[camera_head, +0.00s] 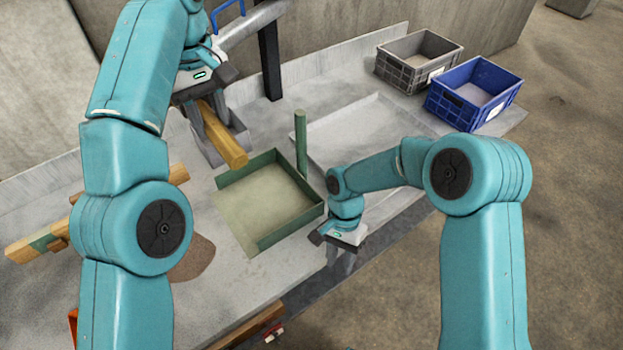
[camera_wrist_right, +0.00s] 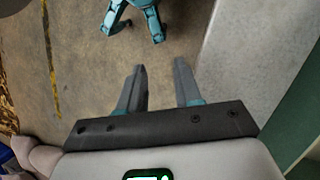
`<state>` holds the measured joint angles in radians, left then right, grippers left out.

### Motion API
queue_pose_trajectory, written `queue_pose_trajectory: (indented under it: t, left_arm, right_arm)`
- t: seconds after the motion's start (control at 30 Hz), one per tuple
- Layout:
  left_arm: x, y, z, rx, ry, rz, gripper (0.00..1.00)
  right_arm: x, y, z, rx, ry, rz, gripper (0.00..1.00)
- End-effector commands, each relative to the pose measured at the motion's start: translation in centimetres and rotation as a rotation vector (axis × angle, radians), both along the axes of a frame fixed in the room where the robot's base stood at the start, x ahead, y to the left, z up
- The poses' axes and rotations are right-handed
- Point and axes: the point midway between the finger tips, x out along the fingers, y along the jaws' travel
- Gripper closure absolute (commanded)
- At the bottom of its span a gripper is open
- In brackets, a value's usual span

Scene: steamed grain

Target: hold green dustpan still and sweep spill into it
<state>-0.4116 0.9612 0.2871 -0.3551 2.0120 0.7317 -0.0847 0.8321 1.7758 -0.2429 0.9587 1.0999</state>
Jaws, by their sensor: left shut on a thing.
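The green dustpan (camera_head: 290,220) lies on the grey table, with green walls, a pale floor and an upright green handle (camera_head: 301,145) at its back right corner. A brown grain spill (camera_head: 195,260) lies left of the dustpan, partly hidden by my left arm. My left gripper (camera_head: 222,140) is shut on a yellow wooden bar (camera_head: 232,150), above the table behind the dustpan's left side. My right gripper (camera_head: 342,260) is beside the dustpan's right front corner, by the table's front edge. In the right wrist view it (camera_wrist_right: 160,88) is open and empty.
A wooden piece with a green band (camera_head: 35,245) lies at the left, partly behind my left arm. A shallow grey tray (camera_head: 355,130) lies behind my right arm. A grey crate (camera_head: 415,60) and a blue crate (camera_head: 474,93) stand at the back right. A dark post (camera_head: 269,60) rises at the back.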

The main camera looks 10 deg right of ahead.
Motion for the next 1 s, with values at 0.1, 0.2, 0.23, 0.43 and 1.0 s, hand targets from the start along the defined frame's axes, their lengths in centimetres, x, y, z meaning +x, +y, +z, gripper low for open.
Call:
queue_pose_trajectory:
  t: [0.1, 0.2, 0.23, 0.43, 1.0]
  left_arm:
    - [0.0, 0.0, 0.1, 0.000, -0.001, 0.001, 1.00]
    - [0.0, 0.0, 0.1, 0.000, -0.001, 0.001, 1.00]
    - [0.0, 0.0, 0.1, 0.000, -0.001, 0.001, 1.00]
    - [0.0, 0.0, 0.1, 0.000, -0.002, 0.001, 1.00]
    - [0.0, 0.0, 0.1, -0.001, -0.003, 0.001, 1.00]
  right_arm:
    - [6.0, 1.2, 4.7, -0.110, -0.117, -0.127, 0.66]
    - [9.6, 2.3, 7.8, -0.145, -0.219, -0.215, 0.66]
    - [10.4, 2.7, 8.6, -0.150, -0.245, -0.238, 0.66]
    - [13.5, 4.0, 12.1, -0.162, -0.350, -0.335, 0.66]
    - [13.8, 4.1, 3.4, -0.163, -0.359, -0.349, 0.66]
